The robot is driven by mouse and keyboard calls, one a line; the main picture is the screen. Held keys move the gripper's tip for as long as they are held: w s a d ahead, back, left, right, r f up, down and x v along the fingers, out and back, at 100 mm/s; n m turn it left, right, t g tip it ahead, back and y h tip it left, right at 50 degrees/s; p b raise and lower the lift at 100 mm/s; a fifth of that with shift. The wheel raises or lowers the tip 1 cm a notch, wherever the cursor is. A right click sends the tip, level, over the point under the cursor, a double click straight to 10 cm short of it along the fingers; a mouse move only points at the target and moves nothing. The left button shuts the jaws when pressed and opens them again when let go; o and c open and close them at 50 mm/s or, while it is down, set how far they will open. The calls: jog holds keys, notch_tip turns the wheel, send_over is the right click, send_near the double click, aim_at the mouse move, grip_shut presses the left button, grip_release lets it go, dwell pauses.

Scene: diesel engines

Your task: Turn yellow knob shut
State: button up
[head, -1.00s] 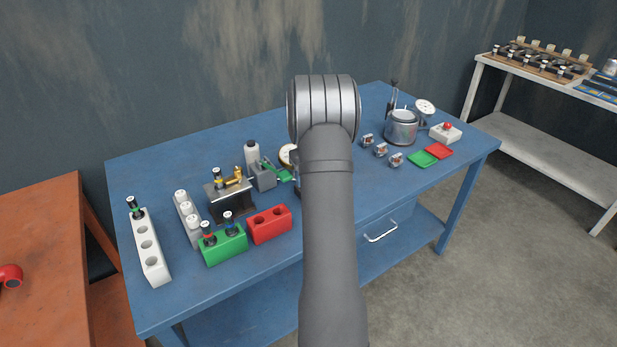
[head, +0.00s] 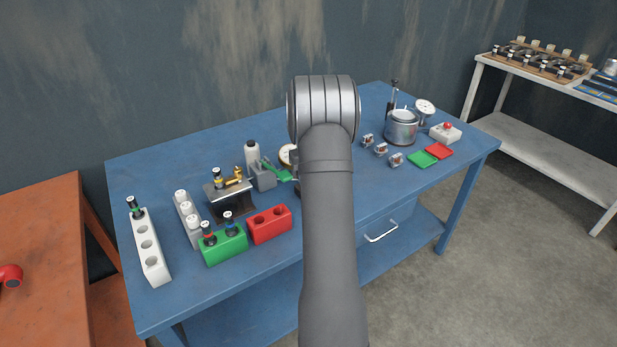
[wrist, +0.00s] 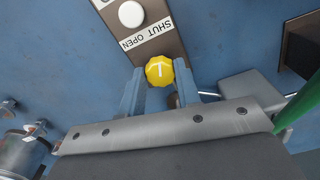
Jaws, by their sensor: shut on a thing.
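The yellow knob (wrist: 159,71) is in the wrist view, at the lower end of a dark brown panel (wrist: 175,50). It bears a white arrow-like mark whose head is towards the top of the picture. A white label strip (wrist: 147,34) beside it reads SHUT at its right end and OPEN at its left. My gripper (wrist: 160,79) is shut on the knob, one finger on each side. In the head view my arm hides the knob and my gripper.
A white round part (wrist: 131,14) sits on the panel beyond the labels. A green lever (wrist: 297,104) on a grey block (wrist: 253,86) is close on the right in the wrist view. A metal pot (head: 401,128) stands at the right of the blue table (head: 150,178).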

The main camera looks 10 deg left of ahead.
jog(key=shift+m, duration=2.2)
jog(key=o, duration=1)
jog(key=shift+c, duration=0.2)
jog(key=shift+r, duration=0.15)
notch_tip(320, 180, up, 17)
